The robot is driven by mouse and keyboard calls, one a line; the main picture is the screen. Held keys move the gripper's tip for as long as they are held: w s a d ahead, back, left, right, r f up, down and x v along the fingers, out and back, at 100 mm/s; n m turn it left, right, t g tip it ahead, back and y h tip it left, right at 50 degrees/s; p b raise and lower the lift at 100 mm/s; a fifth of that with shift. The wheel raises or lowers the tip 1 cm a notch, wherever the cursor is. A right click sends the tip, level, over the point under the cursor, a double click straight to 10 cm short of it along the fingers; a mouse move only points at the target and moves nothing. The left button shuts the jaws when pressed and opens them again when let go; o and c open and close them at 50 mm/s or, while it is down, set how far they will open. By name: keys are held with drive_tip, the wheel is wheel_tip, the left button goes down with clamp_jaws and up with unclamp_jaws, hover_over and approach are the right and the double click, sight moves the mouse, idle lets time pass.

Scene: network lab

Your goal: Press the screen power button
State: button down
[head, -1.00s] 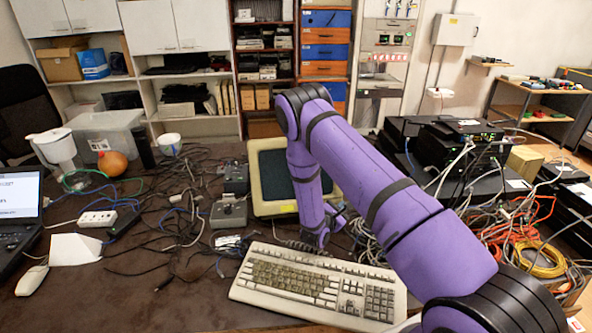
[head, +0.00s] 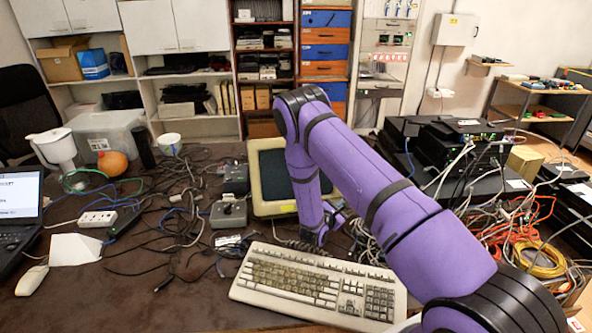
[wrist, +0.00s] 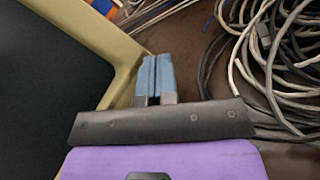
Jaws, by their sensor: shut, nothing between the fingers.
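The screen (head: 255,185) is a beige-framed monitor with a dark display, standing on the table behind the keyboard. My arm covers its right part in the head view. In the wrist view its beige frame (wrist: 122,75) and dark display (wrist: 50,90) fill the left side. My gripper (wrist: 155,58) has two blue fingers pressed together, with nothing between them. The fingertips appear over or beside the frame's lower corner; I cannot tell whether they touch it. I cannot make out a power button in either view.
A beige keyboard (head: 315,285) lies in front of the screen. Tangled grey cables (wrist: 275,60) lie just right of my fingers. Small grey boxes (head: 229,212) stand left of the screen. Stacked network devices (head: 450,145) stand at the right. A laptop (head: 18,215) is at the far left.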

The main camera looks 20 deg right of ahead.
idle(0.4)
drive_tip(key=shift+s+a+r, duration=0.1)
drive_tip(key=shift+s+r, duration=0.05)
drive_tip(key=shift+s, duration=0.35)
drive_tip(key=shift+s, duration=0.15)
drive_tip(key=shift+s+a+r, duration=0.2)
drive_tip(key=shift+s+r, duration=0.1)
drive_tip(key=shift+s, duration=0.6)
drive_tip(key=shift+s+a+r, duration=0.2)
drive_tip(key=shift+s+r, duration=0.1)
drive_tip(key=shift+s, duration=0.6)
drive_tip(key=shift+s+a+r, duration=0.2)
drive_tip(key=shift+s+r, duration=0.1)
drive_tip(key=shift+s, duration=0.6)
